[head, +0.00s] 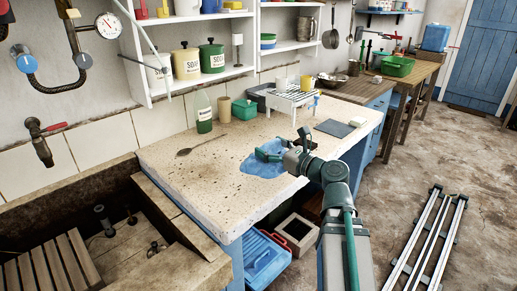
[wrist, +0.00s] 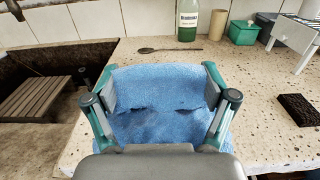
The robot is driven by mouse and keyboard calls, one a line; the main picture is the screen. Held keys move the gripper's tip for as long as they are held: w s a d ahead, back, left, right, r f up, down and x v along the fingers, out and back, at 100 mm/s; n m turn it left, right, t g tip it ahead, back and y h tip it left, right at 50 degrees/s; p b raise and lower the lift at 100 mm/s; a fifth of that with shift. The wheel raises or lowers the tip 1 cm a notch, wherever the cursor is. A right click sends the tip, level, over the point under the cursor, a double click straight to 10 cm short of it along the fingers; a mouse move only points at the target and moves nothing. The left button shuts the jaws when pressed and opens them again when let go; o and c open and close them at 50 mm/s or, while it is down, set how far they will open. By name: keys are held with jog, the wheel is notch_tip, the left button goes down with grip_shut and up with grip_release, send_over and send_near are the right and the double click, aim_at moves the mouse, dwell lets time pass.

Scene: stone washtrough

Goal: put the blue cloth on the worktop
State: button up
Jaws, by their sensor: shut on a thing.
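The blue cloth (head: 262,165) is on the speckled worktop (head: 215,160), near its front edge. My gripper (head: 275,153) is right at the cloth, low over the worktop. In the wrist view the cloth (wrist: 155,90) fills the space between the two fingers of my gripper (wrist: 158,88), which are shut on it. Part of the cloth bulges up between the fingers and part spreads out below them. The palm hides the cloth's near part in the wrist view.
A white rack (head: 292,97) and a dark sponge (wrist: 297,109) are to the right. The stone trough (head: 120,245) is at left.

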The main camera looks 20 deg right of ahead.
jog(key=shift+w+a+f+b, duration=0.5)
jog(key=shift+w+a+f, duration=0.45)
jog(key=shift+w+f, duration=0.7)
jog(key=shift+w+a+f+b, duration=0.5)
jog(key=shift+w+a+f, duration=0.45)
jog(key=shift+w+f, duration=0.75)
jog(key=shift+w+a+f+b, duration=0.5)
jog(key=shift+w+a+f, duration=0.6)
jog(key=shift+w, duration=1)
jog(key=shift+d+f+b, duration=0.1)
jog(key=shift+f+b, duration=0.2)
jog(key=shift+f, duration=1.35)
jog(key=shift+f, duration=0.1)
jog(key=o, duration=1)
